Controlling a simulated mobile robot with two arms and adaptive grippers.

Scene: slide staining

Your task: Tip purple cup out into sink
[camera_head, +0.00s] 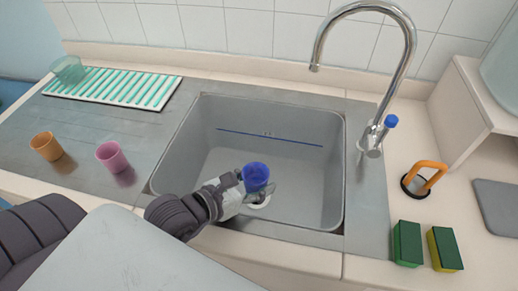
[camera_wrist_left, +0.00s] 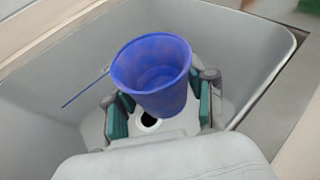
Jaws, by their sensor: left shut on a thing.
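The purple cup (camera_head: 256,177), a deep blue-violet, is held over the sink (camera_head: 205,165), above the drain area. My left gripper (camera_head: 258,190) is shut on it, with one finger on each side. In the left wrist view the cup (camera_wrist_left: 152,78) sits between the green-padded fingers (camera_wrist_left: 160,108). Its open mouth faces up, roughly upright with some tilt in that view. I cannot tell what is inside. The drain hole (camera_wrist_left: 149,119) shows just beyond the cup. My right gripper is not in view.
A pink cup (camera_head: 112,157) and an orange cup (camera_head: 46,146) stand on the left drainboard by a striped rack (camera_head: 115,88). The faucet (camera_head: 372,130) rises at the sink's back right. Green sponges (camera_head: 407,243) and an orange-handled item (camera_head: 428,176) lie right.

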